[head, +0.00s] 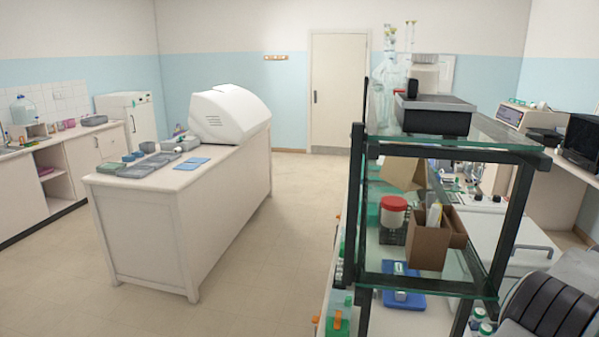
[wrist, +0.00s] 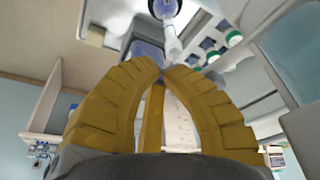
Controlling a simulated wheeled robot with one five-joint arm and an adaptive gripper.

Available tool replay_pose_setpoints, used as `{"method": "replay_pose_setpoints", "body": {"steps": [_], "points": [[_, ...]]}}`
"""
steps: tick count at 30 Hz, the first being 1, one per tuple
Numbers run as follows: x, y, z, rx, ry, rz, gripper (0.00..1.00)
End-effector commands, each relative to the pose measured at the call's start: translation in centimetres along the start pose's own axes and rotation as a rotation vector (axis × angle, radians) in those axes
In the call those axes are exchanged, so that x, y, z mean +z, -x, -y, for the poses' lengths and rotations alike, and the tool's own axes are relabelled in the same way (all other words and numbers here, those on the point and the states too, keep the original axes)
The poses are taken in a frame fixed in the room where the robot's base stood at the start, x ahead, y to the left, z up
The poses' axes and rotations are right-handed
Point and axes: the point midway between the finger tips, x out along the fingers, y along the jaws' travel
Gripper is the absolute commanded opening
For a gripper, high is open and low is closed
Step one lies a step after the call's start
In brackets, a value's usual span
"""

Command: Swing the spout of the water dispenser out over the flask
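In the wrist view, my gripper (wrist: 161,71) has yellow ribbed fingers whose tips come together, with nothing clearly held between them. Just beyond the tips is a slim white part (wrist: 173,42) leading to a round blue and white piece (wrist: 166,9). I cannot tell whether this is the dispenser's spout. A translucent blue item (wrist: 146,50) lies just behind the fingertips. I cannot make out the flask for certain. In the head view, clear glassware (head: 389,75) stands on the shelf rack's top, and I cannot identify the gripper there.
The glass shelf rack (head: 358,200) stands close on the right, with a red-lidded jar (head: 393,211) and a cardboard box (head: 430,245). A white island bench (head: 150,240) is at left. The floor (head: 290,240) between them is clear. White-green capped bottles (wrist: 234,39) are near my gripper.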

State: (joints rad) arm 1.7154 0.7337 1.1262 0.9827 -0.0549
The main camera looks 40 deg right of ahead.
Motion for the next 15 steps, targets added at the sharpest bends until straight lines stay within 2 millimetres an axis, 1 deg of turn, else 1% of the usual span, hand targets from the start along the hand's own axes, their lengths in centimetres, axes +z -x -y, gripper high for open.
{"method": "replay_pose_setpoints", "body": {"steps": [2,6,15], "points": [[-0.29,-0.07,0.1,-0.001,0.0,-0.001,0.0],[-0.16,-0.05,0.05,0.0,0.0,-0.001,0.0],[0.6,0.06,-0.22,0.001,0.0,-0.001,0.0]]}}
